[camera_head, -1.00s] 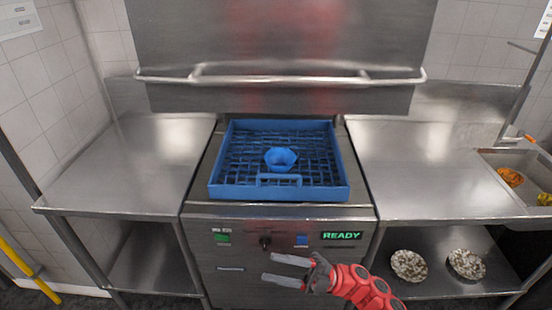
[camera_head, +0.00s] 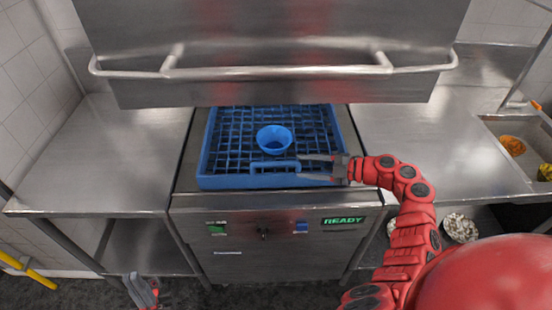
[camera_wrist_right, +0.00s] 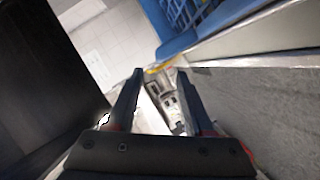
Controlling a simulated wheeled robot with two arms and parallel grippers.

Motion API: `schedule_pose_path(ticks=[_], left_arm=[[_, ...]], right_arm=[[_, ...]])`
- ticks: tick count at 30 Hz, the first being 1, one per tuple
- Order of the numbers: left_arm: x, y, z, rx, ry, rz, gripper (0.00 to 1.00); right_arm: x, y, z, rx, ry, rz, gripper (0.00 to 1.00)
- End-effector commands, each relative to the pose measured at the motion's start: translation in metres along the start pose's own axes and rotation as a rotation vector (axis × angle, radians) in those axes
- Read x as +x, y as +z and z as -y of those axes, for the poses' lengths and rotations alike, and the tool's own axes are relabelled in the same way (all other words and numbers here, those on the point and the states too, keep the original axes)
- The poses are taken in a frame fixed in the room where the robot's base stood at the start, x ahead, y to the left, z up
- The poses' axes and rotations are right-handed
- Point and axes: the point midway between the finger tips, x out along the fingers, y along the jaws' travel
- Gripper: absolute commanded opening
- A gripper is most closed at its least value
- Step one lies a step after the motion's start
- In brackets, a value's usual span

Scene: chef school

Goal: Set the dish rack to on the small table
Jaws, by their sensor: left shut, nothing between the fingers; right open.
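The blue dish rack (camera_head: 204,160) sits on the dishwasher bed under the raised hood. A blue bowl (camera_head: 273,140) stands inside it. The rack's front handle (camera_head: 275,166) faces me. My right gripper (camera_head: 300,168) is open at the rack's front right side, just right of the handle; contact cannot be told. In the right wrist view the open fingers (camera_wrist_right: 160,72) hold nothing, and part of the rack (camera_wrist_right: 178,45) shows at the upper right. My left gripper (camera_head: 148,288) is shut and empty, low at the left in front of the counter.
Bare steel tables stand left (camera_head: 110,160) and right (camera_head: 430,150) of the dishwasher (camera_head: 265,235). Which is the small table is unclear. The raised hood (camera_head: 270,60) with its bar hangs above the rack's back. A sink (camera_head: 500,130) is at the far right.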

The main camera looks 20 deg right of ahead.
Motion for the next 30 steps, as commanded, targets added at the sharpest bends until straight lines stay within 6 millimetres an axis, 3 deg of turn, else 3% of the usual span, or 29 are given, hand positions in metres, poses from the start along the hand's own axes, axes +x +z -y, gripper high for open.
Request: schedule_pose_path(ticks=[6,12,18,25,30], left_arm=[[0.021,-0.004,0.001,0.0,0.0,0.0,0.0],[0.028,-0.005,0.001,0.0,0.0,0.0,0.0],[0.03,-0.005,0.002,0.0,0.0,0.0,0.0],[0.03,-0.005,0.002,0.0,0.0,0.0,0.0],[0.03,-0.005,0.002,0.0,0.0,0.0,0.0]], right_arm=[[0.051,-0.003,-0.004,-0.001,0.001,-0.005,0.52],[0.082,-0.001,-0.003,-0.002,0.003,-0.001,0.52],[0.094,-0.001,-0.001,-0.003,0.001,-0.002,0.52],[0.095,0.0,0.0,-0.003,0.0,-0.001,0.52],[0.095,0.0,0.0,-0.003,0.0,-0.001,0.23]])
